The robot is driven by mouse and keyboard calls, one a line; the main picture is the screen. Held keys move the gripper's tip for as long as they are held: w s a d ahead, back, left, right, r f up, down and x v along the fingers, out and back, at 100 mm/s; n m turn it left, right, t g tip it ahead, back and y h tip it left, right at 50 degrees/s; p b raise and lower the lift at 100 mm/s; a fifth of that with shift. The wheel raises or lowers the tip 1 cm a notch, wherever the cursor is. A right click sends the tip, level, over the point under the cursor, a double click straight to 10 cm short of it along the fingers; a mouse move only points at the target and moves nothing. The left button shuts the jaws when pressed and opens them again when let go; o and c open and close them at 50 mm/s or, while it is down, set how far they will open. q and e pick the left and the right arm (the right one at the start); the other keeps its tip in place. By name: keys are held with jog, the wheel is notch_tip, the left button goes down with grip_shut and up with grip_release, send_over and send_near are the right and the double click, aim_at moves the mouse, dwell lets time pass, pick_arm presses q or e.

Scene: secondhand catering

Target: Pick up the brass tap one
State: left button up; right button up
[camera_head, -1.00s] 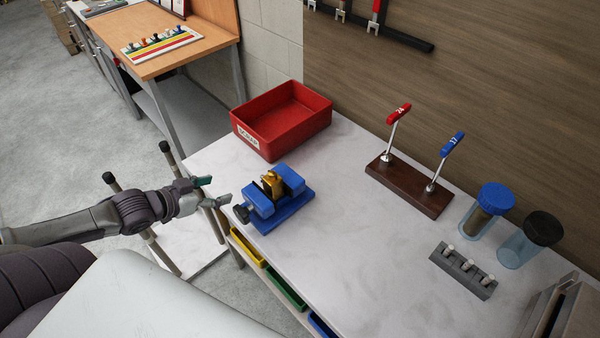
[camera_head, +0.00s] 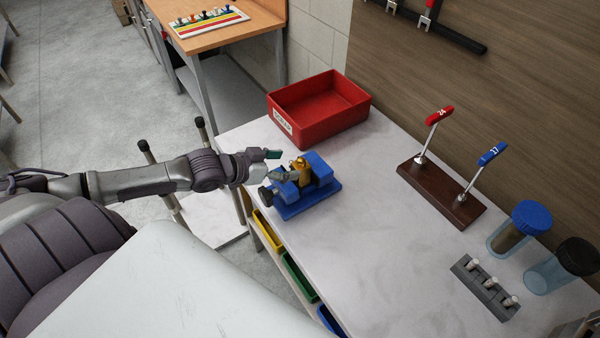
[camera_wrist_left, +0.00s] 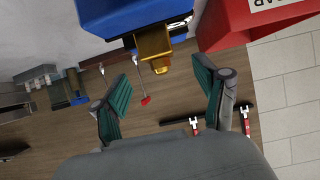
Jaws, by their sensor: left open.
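The brass tap (camera_head: 300,170) sits between the jaws of a blue vise (camera_head: 318,190) near the left edge of the worktop. In the left wrist view the brass tap (camera_wrist_left: 154,46) hangs into the picture from the top, beside the blue vise (camera_wrist_left: 110,16). My left gripper (camera_head: 276,165) is just left of the tap, at about its height. In the left wrist view its two green-padded fingers (camera_wrist_left: 163,95) stand wide apart with nothing between them, and the tap lies beyond the fingertips. My right gripper is not in view.
A red bin (camera_head: 318,108) stands just behind the vise. A wooden stand with two levers (camera_head: 440,195), blue-capped (camera_head: 520,228) and black-capped jars and a grey block with several pegs (camera_head: 484,287) stand to the right. The middle of the worktop (camera_head: 370,250) is clear.

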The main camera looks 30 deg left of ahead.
aim_at(297, 164)
pick_arm(q)
jog(key=shift+w+d+f, duration=0.15)
jog(key=shift+w+f, duration=0.05)
jog(key=shift+w, duration=0.15)
jog(key=shift+w+d+f, duration=0.15)
jog(key=shift+w+d, duration=0.05)
jog(key=shift+w, duration=0.15)
jog(key=p+x, duration=0.1)
jog(key=x, duration=0.2)
jog(key=shift+f, duration=0.15)
jog(key=shift+w+d+f+p, duration=0.2)
jog(key=shift+w+f+p, duration=0.1)
jog(key=shift+w+f, duration=0.2)
jog(key=shift+c, duration=1.2)
grip_shut()
jog(key=shift+r, duration=0.15)
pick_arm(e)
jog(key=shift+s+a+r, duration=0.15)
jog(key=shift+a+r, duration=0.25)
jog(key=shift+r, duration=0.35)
